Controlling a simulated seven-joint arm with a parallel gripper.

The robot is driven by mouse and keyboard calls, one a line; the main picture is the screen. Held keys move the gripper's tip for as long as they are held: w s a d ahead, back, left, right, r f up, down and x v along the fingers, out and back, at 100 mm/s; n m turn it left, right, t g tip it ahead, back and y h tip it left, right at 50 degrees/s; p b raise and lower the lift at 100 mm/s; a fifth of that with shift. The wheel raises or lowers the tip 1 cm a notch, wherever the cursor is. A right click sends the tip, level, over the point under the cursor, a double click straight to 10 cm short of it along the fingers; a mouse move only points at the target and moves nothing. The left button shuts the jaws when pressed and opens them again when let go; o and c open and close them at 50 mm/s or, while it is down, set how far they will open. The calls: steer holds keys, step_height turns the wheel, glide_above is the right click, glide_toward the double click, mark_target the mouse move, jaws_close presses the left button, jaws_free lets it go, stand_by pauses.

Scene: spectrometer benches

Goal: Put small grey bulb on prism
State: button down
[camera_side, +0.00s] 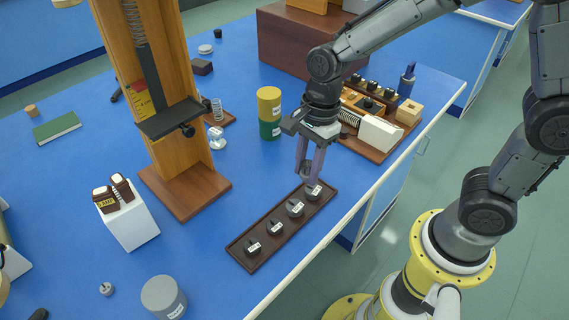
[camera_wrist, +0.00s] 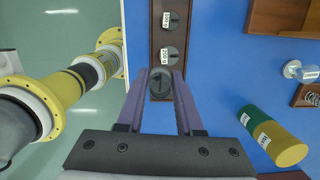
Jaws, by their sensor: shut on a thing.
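My gripper (camera_side: 311,178) points down at the far end of a long dark brown tray (camera_side: 241,249). Its fingers are shut on a dark grey round labelled weight (camera_side: 313,194), which also shows between the fingertips in the wrist view (camera_wrist: 160,86). The weight is at the tray's end; I cannot tell whether it is lifted. I cannot make out anything that is clearly a bulb or a prism.
A wooden stand (camera_side: 185,192) with a spring and dark platform rises left of the tray. A yellow and green cylinder (camera_side: 269,110), a white block (camera_side: 131,226) and a grey cylinder (camera_side: 162,297) stand nearby. A wooden apparatus (camera_side: 375,150) is close behind my gripper.

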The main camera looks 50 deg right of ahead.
steer(key=shift+s+d+r+m, duration=0.1)
steer(key=shift+s+r+m, duration=0.1)
steer(key=shift+s+m, duration=0.15)
steer(key=w+r+m, duration=0.5)
steer(key=w+r, duration=0.1)
steer(key=w, duration=0.5)
steer(key=m+t, duration=0.1)
steer(key=m, duration=0.2)
glide_above(213, 131)
steer(key=shift+n+h, duration=0.25)
steer(key=shift+h, duration=0.05)
steer(key=f, duration=0.6)
steer(key=s+f, duration=0.1)
steer(key=f, duration=0.2)
steer(key=shift+d+f, duration=0.3)
steer(key=shift+f, duration=0.1)
steer(key=shift+w+f, duration=0.25)
steer(key=shift+f, duration=1.55)
steer(key=shift+f, duration=0.15)
steer(key=c, duration=0.6)
jaws_free()
